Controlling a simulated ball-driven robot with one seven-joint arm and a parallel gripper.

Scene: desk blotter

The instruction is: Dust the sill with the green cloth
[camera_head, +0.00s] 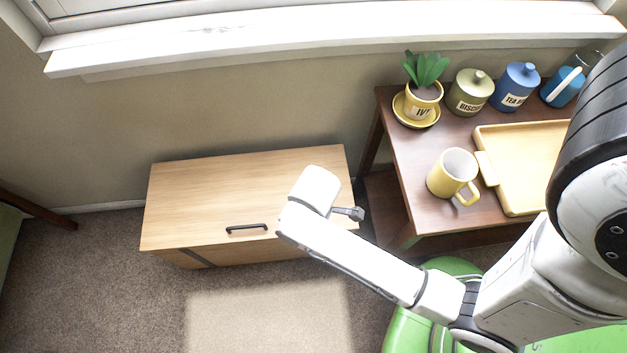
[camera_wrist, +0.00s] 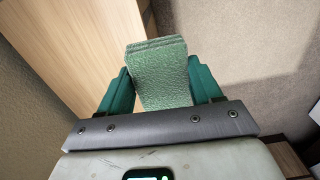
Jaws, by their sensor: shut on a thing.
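The green cloth (camera_wrist: 160,75) is a folded, textured pad in the wrist view. My gripper (camera_wrist: 161,88) is shut on it, with a dark green finger on each side. In the head view my arm reaches over the wooden cabinet, and its wrist hides the gripper fingers and cloth. The white window sill (camera_head: 330,36) runs along the top of the head view, well behind and above the cabinet. Part of its surface looks marked with faint dark specks.
The light wooden cabinet (camera_head: 215,190) has a black handle. The cabinet top's left is clear.

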